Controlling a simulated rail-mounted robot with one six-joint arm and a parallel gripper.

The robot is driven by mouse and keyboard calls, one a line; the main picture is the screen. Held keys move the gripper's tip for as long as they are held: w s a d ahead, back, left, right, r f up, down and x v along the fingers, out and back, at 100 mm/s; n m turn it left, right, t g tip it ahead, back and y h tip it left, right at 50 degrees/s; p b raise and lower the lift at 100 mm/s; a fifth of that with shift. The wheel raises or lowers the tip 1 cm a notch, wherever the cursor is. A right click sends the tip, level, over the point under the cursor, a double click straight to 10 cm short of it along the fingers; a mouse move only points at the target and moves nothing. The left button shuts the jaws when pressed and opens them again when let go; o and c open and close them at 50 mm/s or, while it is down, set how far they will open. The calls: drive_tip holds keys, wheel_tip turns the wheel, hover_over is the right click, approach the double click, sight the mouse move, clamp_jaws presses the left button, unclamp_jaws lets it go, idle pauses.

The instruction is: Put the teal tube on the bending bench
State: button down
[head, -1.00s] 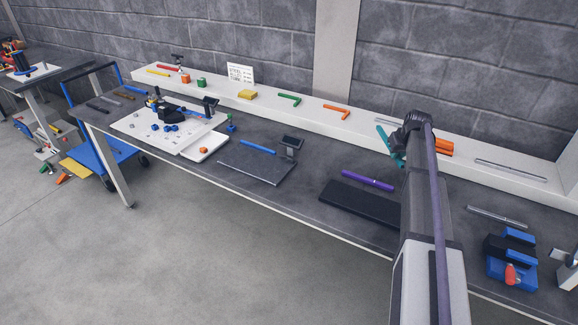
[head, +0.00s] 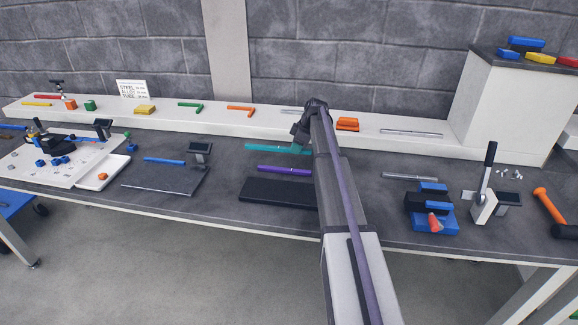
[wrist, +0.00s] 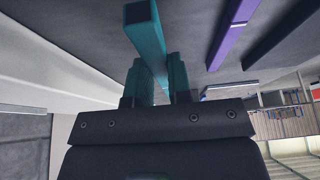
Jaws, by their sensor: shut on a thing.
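The teal tube (wrist: 146,40) is a square-section bar with an open end. In the wrist view it stands out between the two fingers of my gripper (wrist: 156,80), which is shut on it. In the head view the teal tube (head: 272,149) is to the left of my arm, over the long dark workbench (head: 225,205), in front of the white back ledge. My arm hides part of my gripper there. I cannot tell which surface is the bending bench.
A purple tube (head: 284,171) and a black block (head: 278,192) lie below the teal tube in the picture. A blue vise (head: 432,215) and a lever tool (head: 486,200) stand to the right. The white ledge (head: 215,118) holds green and orange angled pieces.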

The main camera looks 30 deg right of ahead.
sight(296, 161)
drive_tip(key=shift+f, duration=0.15)
wheel_tip(296, 161, down, 4)
drive_tip(key=b, duration=0.3)
drive_tip(key=shift+b, duration=0.4)
drive_tip(key=shift+r+p, duration=0.3)
drive_tip(key=shift+r, duration=0.05)
drive_tip(key=shift+f, duration=0.1)
drive_tip(key=c, duration=1.1)
unclamp_jaws()
drive_tip(key=shift+o, duration=0.2)
